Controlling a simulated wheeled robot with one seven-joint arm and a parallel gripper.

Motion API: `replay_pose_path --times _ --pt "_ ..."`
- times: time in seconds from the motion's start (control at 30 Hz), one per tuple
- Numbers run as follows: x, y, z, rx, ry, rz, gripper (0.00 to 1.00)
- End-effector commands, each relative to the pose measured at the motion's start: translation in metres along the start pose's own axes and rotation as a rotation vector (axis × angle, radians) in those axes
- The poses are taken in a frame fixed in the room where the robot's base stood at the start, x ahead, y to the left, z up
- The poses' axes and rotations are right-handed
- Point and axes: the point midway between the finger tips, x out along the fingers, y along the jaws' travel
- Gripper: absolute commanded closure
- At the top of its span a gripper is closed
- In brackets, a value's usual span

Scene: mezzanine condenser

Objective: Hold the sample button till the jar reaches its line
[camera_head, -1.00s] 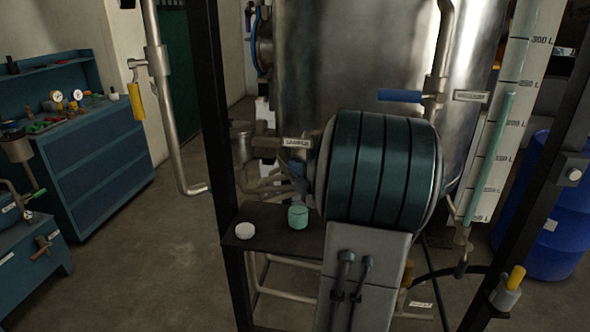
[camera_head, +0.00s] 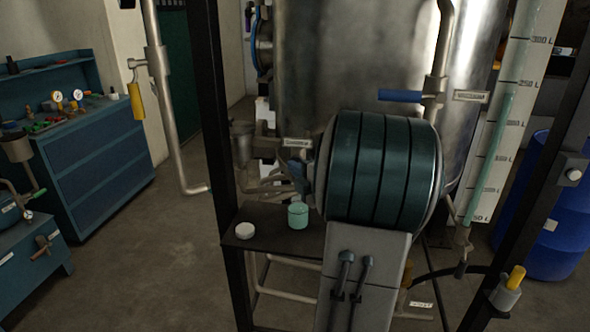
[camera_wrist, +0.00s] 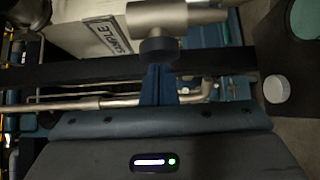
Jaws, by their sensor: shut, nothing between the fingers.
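The dark round sample button (camera_wrist: 158,50) is on a metal fitting beside a SAMPLE label (camera_wrist: 105,37) in the wrist view. My gripper (camera_wrist: 157,70) is shut and empty. Its dark blue fingertips are at the button's face; whether they press it in cannot be told. In the head view the sample fitting (camera_head: 265,147) stands above a dark shelf, and my arm hides much of the gripper. The green-tinted jar (camera_head: 298,217) stands upright on the shelf below the fitting. Its line and fill level are too small to make out. The wrist view shows part of the jar (camera_wrist: 305,20).
A white lid (camera_head: 245,231) lies left of the jar on the shelf (camera_head: 265,243). A large steel tank (camera_head: 350,60) stands behind. A dark post (camera_head: 212,130) rises at the shelf's left. A sight gauge (camera_head: 500,140) with a green column is at the right. Floor is clear at left.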

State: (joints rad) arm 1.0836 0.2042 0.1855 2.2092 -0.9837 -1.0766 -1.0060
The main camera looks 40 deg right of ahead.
Motion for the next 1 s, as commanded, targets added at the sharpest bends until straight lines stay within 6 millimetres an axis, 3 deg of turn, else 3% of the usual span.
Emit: replay_pose_path --times 0.37,0.67,0.77,1.0 --pt "-0.001 0.003 0.004 -0.003 -0.010 0.006 1.00" --pt "-0.015 0.000 -0.019 -0.006 -0.005 0.005 1.00" --pt "-0.024 -0.001 -0.031 -0.006 -0.005 0.005 1.00" --pt "-0.081 0.001 -0.032 -0.005 -0.001 0.003 1.00"
